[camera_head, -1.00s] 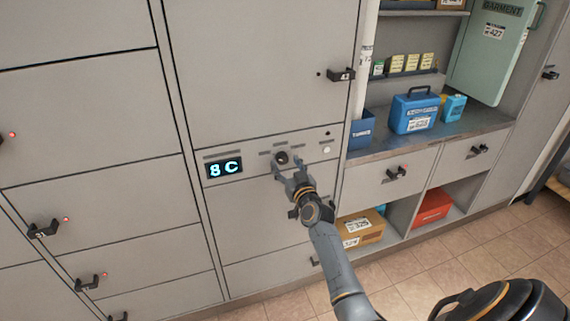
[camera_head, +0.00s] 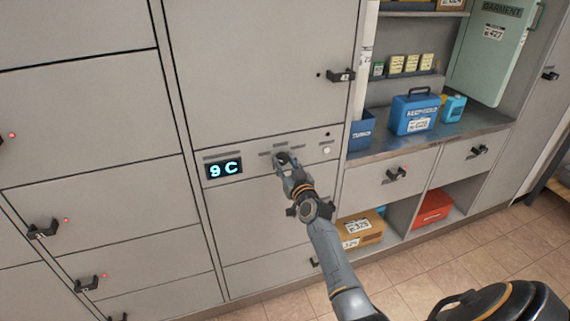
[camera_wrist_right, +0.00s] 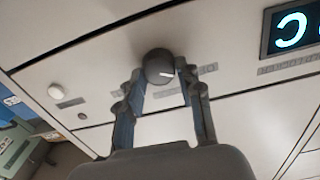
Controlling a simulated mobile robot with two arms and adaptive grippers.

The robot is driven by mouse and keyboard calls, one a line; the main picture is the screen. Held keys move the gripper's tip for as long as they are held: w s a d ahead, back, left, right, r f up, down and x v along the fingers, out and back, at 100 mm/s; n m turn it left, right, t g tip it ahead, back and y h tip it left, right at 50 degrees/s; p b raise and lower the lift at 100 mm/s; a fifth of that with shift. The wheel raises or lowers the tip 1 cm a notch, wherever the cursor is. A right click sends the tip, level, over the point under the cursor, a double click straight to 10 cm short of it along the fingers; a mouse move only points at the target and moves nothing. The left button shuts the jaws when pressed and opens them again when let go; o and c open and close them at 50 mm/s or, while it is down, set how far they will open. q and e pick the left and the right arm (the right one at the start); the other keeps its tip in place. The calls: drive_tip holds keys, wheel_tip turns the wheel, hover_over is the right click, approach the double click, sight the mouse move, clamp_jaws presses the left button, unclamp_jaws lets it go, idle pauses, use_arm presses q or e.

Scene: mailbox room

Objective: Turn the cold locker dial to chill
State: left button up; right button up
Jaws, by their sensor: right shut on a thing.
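The cold locker dial is a small dark round knob on the grey locker panel; it shows clearly in the right wrist view (camera_wrist_right: 159,67), with a white pointer line on its face toward the picture's right. My right gripper (camera_head: 285,161) is at the dial in the head view and mostly covers it. In the right wrist view its two fingers (camera_wrist_right: 162,85) are shut on the dial, one on each side. The display (camera_head: 225,169) left of the dial reads 9 C in the head view. My left gripper is not in view.
A white button (camera_head: 327,150) is on the panel right of the dial. A locker handle (camera_head: 341,76) sticks out above it. To the right is a shelf with a blue box (camera_head: 415,111) on a counter (camera_head: 465,131). Open tiled floor (camera_head: 440,266) lies at lower right.

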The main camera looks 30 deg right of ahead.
drive_tip(key=m, duration=0.5)
drive_tip(key=shift+d+m, duration=0.1)
drive_tip(key=shift+m, duration=0.2)
drive_tip(key=m, duration=0.6)
drive_tip(key=shift+d, duration=0.1)
drive_tip(key=m, duration=0.6)
drive_tip(key=shift+f, duration=0.15)
drive_tip(key=m+p, duration=0.1)
drive_tip(key=m, duration=0.4)
drive_tip(key=shift+f+m, duration=0.1)
drive_tip(key=shift+m, duration=0.6)
drive_tip(key=o, duration=1.1)
drive_tip(key=shift+o, duration=0.2)
